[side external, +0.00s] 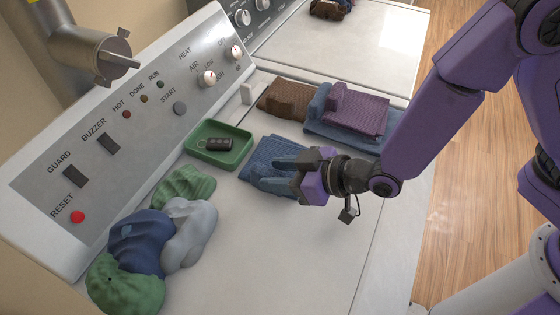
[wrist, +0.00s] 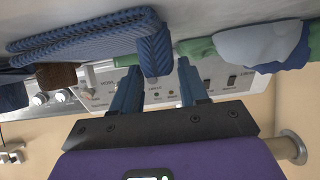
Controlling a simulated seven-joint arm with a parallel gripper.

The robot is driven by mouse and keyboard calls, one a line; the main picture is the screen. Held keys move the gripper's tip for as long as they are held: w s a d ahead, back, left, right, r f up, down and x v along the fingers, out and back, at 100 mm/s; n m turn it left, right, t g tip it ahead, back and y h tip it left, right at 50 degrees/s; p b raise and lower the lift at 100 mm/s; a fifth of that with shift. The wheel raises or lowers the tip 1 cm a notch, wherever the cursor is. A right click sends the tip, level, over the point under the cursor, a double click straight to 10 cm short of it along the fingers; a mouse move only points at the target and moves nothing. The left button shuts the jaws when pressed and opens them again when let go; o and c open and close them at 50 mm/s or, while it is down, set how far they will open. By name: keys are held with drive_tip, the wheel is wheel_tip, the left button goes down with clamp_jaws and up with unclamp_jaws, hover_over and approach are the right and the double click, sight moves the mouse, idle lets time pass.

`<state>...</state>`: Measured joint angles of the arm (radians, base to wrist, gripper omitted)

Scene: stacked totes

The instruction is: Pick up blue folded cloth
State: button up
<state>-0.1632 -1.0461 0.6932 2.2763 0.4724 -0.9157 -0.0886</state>
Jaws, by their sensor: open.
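The blue folded cloth (side external: 262,150) lies on the white machine top, just right of the green tray in the side view. In the wrist view, which is upside down, it fills the upper left (wrist: 85,38), with a thick rounded fold (wrist: 154,50) at its right end. My gripper (side external: 274,172) is low over the cloth's near side and partly hides it. In the wrist view my gripper (wrist: 160,68) has its two blue fingers apart, and the thick fold shows in line with the gap between them. Whether the fingers touch the cloth is unclear.
A green tray (side external: 237,161) with a black key fob is left of the cloth. A brown cloth (side external: 284,99) and a purple cloth (side external: 362,113) on blue fabric are behind. Crumpled green, navy and grey cloths (side external: 190,232) lie at left. The front surface is clear.

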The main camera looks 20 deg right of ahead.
drive_tip(key=shift+w+a+f, duration=0.35)
drive_tip(key=shift+w+a, duration=0.05)
drive_tip(key=shift+c, duration=0.3)
clamp_jaws()
drive_tip(key=shift+r, duration=0.1)
